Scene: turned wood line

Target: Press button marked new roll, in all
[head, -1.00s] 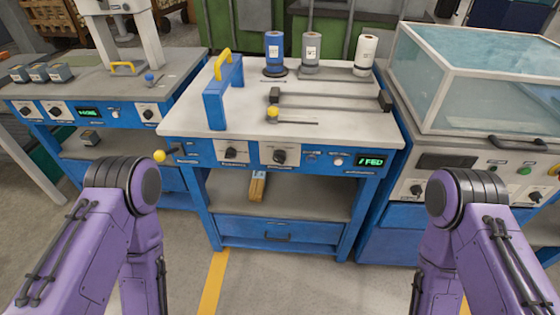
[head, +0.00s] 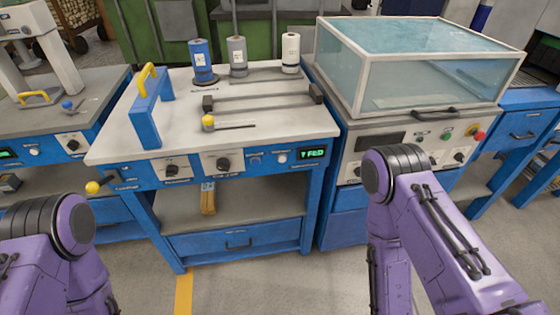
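The middle blue bench has a front panel (head: 215,165) with two dark knobs, a blue button (head: 255,160), a white button (head: 283,158) and a green-lit display (head: 313,153) that ends in "FED". Small labels sit by the buttons, too small to read, so I cannot tell which one is marked new roll. On the bench top stand a blue roll (head: 202,62), a grey roll (head: 237,57) and a white roll (head: 290,52). Only purple links of my two arms show, at the lower left and lower right; neither gripper is in view.
A blue frame with a yellow handle (head: 148,105) and a bar with a yellow-knobbed lever (head: 208,122) are on the bench top. A glass-covered machine (head: 400,80) with a red and a green button stands close on the right. Another bench (head: 60,110) stands left.

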